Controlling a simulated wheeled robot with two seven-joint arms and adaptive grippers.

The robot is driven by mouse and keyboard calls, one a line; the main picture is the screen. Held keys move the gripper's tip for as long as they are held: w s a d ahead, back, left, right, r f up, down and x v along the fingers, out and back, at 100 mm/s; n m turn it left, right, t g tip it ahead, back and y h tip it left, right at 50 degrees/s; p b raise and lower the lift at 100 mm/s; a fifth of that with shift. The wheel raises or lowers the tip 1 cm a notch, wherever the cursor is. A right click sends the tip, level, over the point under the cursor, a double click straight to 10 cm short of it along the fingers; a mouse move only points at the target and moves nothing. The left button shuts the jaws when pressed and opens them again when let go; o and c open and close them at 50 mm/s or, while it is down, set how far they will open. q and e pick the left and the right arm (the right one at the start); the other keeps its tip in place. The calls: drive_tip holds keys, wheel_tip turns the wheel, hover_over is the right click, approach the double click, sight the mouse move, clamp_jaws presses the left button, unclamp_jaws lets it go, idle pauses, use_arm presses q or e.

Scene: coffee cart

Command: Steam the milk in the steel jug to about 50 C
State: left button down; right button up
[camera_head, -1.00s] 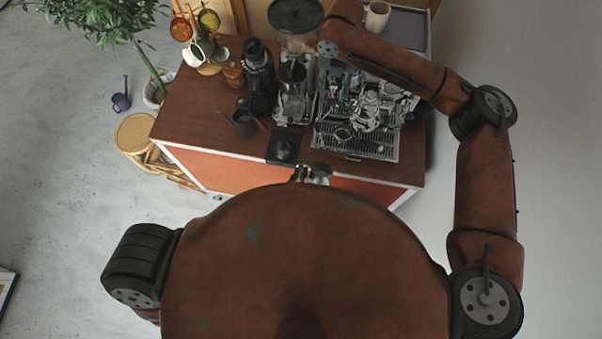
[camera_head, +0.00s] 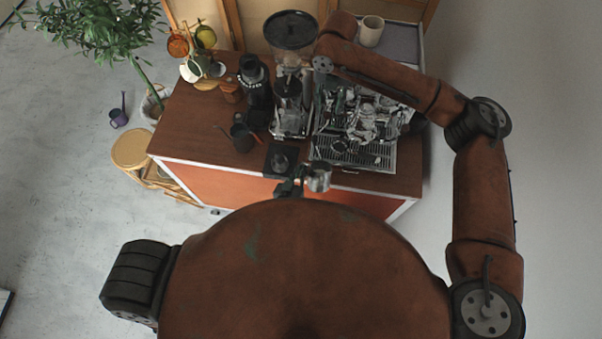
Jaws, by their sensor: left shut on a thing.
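The steel jug (camera_head: 318,178) is at the front edge of the cart, over the edge near the espresso machine. My left gripper (camera_head: 300,184) is shut on the jug at its left side. My body hides the left arm behind it. The espresso machine (camera_head: 378,152) stands on the right half of the cart top, with its slotted drip tray toward me. My right arm reaches over the machine, and its gripper (camera_head: 336,88) is at the machine's back left, mostly hidden under the wrist. Its fingers cannot be made out. The milk and the steam wand cannot be made out.
A grinder (camera_head: 290,95) stands left of the machine. A dark cup (camera_head: 241,138) and a black mat (camera_head: 281,160) with a tamper-like item are in front. A mug rack (camera_head: 200,65) is at the back left. A pale mug (camera_head: 371,31) stands behind the machine. The cart's left front top is bare.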

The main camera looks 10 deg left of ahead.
use_arm(q)
drive_tip(key=w+r, duration=0.5)
drive_tip(key=w, duration=0.1)
drive_tip(key=shift+w+r, duration=0.15)
drive_tip(key=shift+r, duration=0.25)
idle(0.4)
drive_tip(key=shift+w+r, duration=0.1)
drive_tip(key=shift+r, duration=0.1)
